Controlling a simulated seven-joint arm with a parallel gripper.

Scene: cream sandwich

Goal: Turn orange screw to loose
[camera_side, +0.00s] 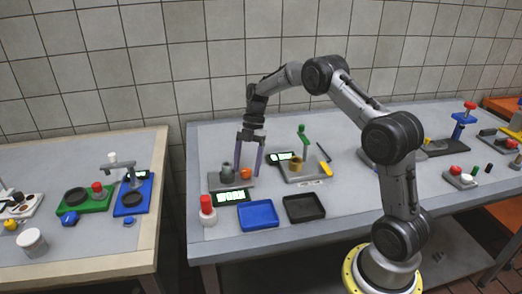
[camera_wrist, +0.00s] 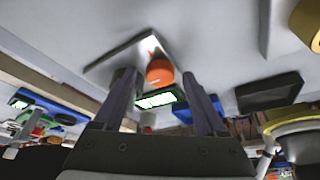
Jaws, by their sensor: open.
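The orange screw (camera_side: 246,173) is a small orange knob on a grey base plate (camera_side: 218,187) near the front left of the right-hand table. It also shows in the wrist view as an orange cylinder (camera_wrist: 160,71) between the fingers. My gripper (camera_side: 248,170) points down over the plate with its two long purple-grey fingers apart, one on each side of the screw. In the wrist view my gripper (camera_wrist: 157,78) is open, with a gap visible between each finger and the screw. The screw's lower end is hard to make out.
A grey cylinder (camera_side: 227,169) stands on the same plate, close left. A lit green display (camera_side: 231,197) lies in front. Nearby are a red-capped white bottle (camera_side: 208,209), blue tray (camera_side: 258,215), black tray (camera_side: 304,208), and a fixture with a green lever (camera_side: 304,140) and brass ring (camera_side: 295,163).

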